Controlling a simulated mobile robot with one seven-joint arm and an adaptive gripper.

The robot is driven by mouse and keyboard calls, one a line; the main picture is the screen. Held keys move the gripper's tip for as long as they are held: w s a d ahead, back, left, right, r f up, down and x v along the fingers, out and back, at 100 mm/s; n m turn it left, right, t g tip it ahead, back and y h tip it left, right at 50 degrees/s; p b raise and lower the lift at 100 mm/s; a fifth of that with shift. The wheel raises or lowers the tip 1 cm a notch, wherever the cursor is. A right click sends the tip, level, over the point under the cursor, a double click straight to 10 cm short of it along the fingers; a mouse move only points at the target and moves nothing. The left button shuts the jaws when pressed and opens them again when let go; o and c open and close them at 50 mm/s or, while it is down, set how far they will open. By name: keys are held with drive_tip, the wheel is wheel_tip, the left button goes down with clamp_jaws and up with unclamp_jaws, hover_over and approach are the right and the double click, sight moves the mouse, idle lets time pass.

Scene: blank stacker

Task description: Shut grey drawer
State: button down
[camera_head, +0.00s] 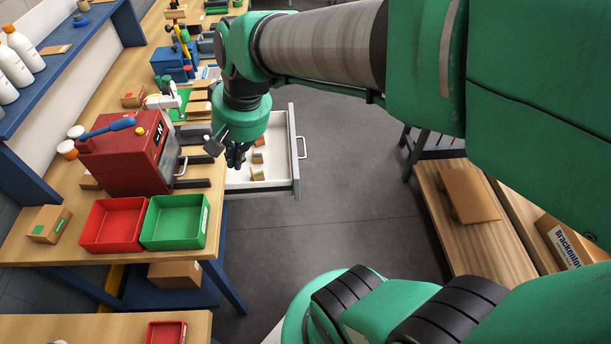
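The grey drawer (278,183) is pulled out from the right side of the workbench. Its front panel with a pale bar handle (302,147) faces right. Several small cardboard boxes (258,157) lie inside it on the white bottom. My gripper (236,160) hangs down over the drawer's left part, near the bench edge and left of the front panel. Its fingers are small and dark here, and I cannot tell whether they are open or touching anything. My arm reaches in from the upper right.
A red machine (127,160) stands on the bench, left of the drawer. A red bin (112,224) and a green bin (175,221) sit at the bench's front. A wooden bench (480,250) with boxes stands at right. The floor (350,180) right of the drawer is clear.

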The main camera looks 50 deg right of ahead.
drive_tip(key=w+d+f+m+y+p, duration=0.1)
drive_tip(key=w+d+f+m+y, duration=0.15)
drive_tip(key=d+f+m, duration=0.55)
drive_tip(key=w+d+f+m+y+p, duration=0.1)
drive_tip(key=w+d+f+m, duration=0.35)
drive_tip(key=d, duration=0.75)
drive_tip(key=s+d+f+m+t, duration=0.1)
drive_tip(key=s+d+f+m, duration=0.2)
drive_tip(key=d+f, duration=0.3)
drive_tip(key=s+d+f+m+t+y, duration=0.1)
drive_tip(key=s+d+f+m, duration=0.2)
drive_tip(key=d+f, duration=0.3)
drive_tip(key=s+d+f+m+t+y+p, duration=0.1)
drive_tip(key=s+d+f+m, duration=0.2)
drive_tip(key=d+f, duration=0.3)
wheel_tip(320, 180, down, 3)
drive_tip(key=shift+s+f, duration=0.15)
drive_tip(key=shift+s, duration=0.6)
drive_tip(key=w+r+b+x, duration=0.1)
drive_tip(key=x, duration=0.5)
drive_tip(key=w+a+r+b+x, duration=0.1)
drive_tip(key=b+x, duration=0.1)
drive_tip(key=x, duration=0.4)
drive_tip(key=shift+a+f, duration=0.2)
drive_tip(key=shift+a, duration=0.05)
